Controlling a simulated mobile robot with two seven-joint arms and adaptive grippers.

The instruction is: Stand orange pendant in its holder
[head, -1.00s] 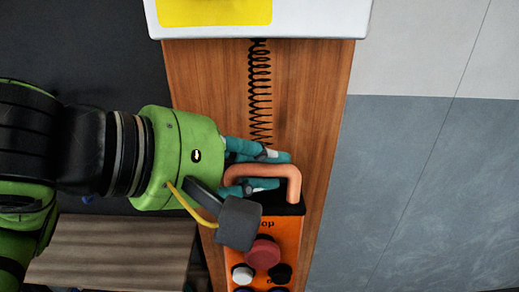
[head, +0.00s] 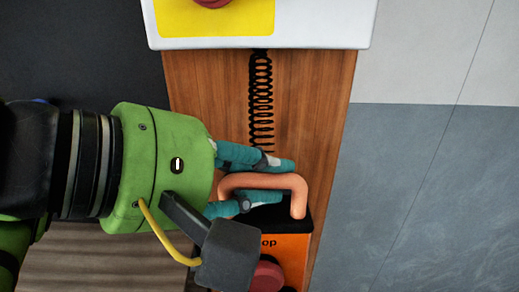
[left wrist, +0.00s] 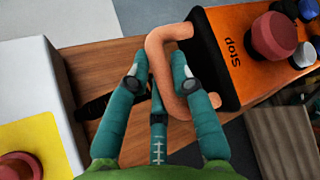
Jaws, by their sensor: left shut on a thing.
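The orange pendant (head: 290,250) has a black top end, a salmon-coloured loop handle (head: 262,181), a "Stop" label and a red button. It hangs over the wooden panel, its lower part cut off by the picture's bottom edge. My left gripper (head: 276,182) comes in from the left, its teal fingers shut on the handle. In the left wrist view the fingers lie on either side of the handle (left wrist: 158,58), and the pendant body (left wrist: 232,22) points to the upper right. I cannot make out a holder. My right gripper is not in view.
A white box (head: 325,25) with a yellow plate and red button sits at the panel's top. A black coiled cord (head: 261,100) runs down from it towards the pendant. The wooden panel (head: 325,100) is bare to the right. Grey floor (head: 430,190) lies open at the right.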

